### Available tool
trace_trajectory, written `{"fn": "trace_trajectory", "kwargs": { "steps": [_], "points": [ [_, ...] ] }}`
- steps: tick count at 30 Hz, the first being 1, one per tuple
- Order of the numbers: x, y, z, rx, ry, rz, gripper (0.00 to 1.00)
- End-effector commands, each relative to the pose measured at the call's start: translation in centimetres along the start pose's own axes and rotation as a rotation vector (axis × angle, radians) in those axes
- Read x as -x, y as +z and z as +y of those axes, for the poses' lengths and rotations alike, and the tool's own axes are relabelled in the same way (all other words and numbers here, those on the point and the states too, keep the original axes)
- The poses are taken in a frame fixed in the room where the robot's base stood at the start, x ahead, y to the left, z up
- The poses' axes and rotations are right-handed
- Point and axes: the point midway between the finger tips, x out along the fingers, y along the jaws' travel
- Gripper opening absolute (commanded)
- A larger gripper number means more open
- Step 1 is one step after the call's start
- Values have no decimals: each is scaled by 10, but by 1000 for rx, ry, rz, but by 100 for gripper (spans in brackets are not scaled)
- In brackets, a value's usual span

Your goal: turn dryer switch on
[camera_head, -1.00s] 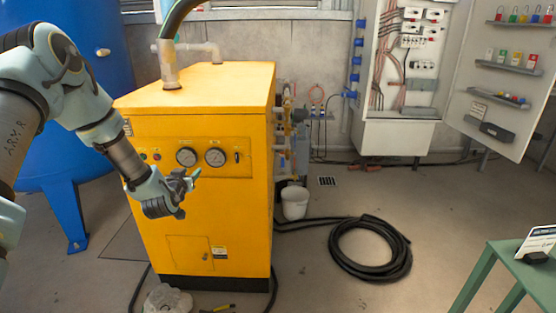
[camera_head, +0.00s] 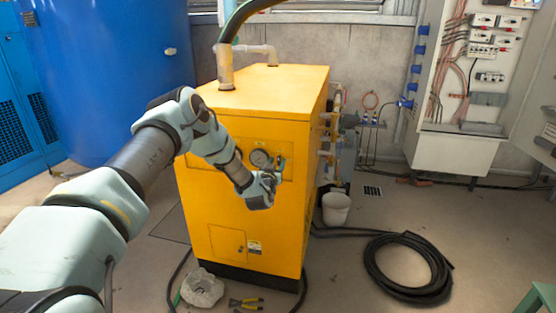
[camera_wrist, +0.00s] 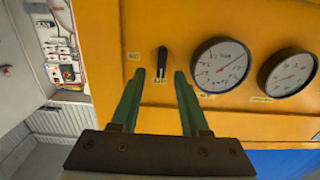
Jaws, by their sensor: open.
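The yellow dryer (camera_head: 260,112) stands mid-floor in the head view, with its front panel toward me. In the wrist view the dryer's black switch lever (camera_wrist: 162,62) sits on the yellow panel, with small labels around it. My gripper (camera_wrist: 158,76) is open, its two green fingers pointing at the panel. The lever shows between and just beyond the fingertips; I cannot tell whether they touch it. In the head view my gripper (camera_head: 276,170) is in front of the panel and hides the switch. Two round gauges (camera_wrist: 220,66) (camera_wrist: 288,74) are right of the switch in the wrist view.
A blue tank (camera_head: 110,70) stands behind at left. A hose coil (camera_head: 405,270) and a white bucket (camera_head: 336,208) are on the floor at right. An electrical cabinet (camera_head: 465,90) stands back right.

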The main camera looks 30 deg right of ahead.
Motion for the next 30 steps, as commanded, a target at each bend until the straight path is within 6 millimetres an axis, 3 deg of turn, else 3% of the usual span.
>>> {"fn": "trace_trajectory", "kwargs": {
  "steps": [6, 14, 26, 30],
  "points": [
    [-12, 0, 0, -1, 0, 0, 45],
    [-12, 0, 0, -1, 0, 0, 45],
    [-12, 0, 0, -1, 0, 0, 0],
    [-12, 0, 0, -1, 0, 0, 0]
  ]
}}
